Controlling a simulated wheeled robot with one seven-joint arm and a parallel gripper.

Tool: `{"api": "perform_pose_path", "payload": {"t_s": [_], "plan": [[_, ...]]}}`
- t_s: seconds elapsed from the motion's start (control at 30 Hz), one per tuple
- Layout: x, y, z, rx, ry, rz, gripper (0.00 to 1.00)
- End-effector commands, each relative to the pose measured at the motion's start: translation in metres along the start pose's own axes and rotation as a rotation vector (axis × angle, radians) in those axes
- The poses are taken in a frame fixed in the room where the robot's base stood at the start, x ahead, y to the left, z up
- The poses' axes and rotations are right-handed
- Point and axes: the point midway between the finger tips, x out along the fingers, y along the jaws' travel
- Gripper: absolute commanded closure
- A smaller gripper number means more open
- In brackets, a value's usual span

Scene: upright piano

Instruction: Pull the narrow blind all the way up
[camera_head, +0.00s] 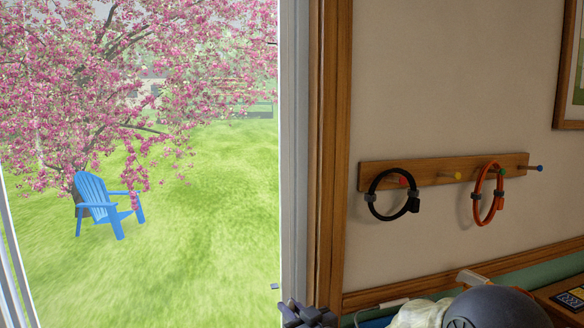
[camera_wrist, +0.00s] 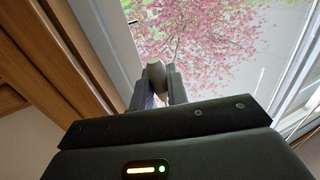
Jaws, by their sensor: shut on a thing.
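In the wrist view my gripper (camera_wrist: 157,84) points up along the window's side, its two fingers shut on a small rounded grey-beige knob (camera_wrist: 154,70). It looks like the pull of a cord, but no cord can be made out. The blind's slats or cloth show in neither view, so I cannot tell its height. The window (camera_head: 200,180) shows clear glass onto a garden. In the head view I cannot make out my gripper for certain.
A brown wooden window trim (camera_head: 330,150) stands right of the pane. On the wall a peg rail (camera_head: 440,175) holds a black ring-shaped loop (camera_head: 372,205) and an orange one (camera_head: 478,205). Dark and pale objects crowd the bottom edge. A blue chair (camera_head: 95,195) stands outside.

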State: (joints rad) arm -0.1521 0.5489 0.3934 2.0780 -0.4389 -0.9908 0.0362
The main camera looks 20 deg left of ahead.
Motion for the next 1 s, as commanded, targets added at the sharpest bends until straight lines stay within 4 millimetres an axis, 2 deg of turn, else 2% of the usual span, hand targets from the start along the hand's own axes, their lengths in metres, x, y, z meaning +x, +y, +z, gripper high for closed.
{"api": "perform_pose_path", "payload": {"t_s": [0.03,0.3,0.67,1.0], "plan": [[-0.001,0.000,0.015,0.001,-0.005,-0.001,1.00],[-0.001,0.000,0.047,0.001,-0.005,-0.001,1.00],[-0.001,0.000,0.048,0.001,-0.005,0.000,1.00],[-0.001,0.000,0.090,0.001,-0.005,-0.001,1.00]]}}
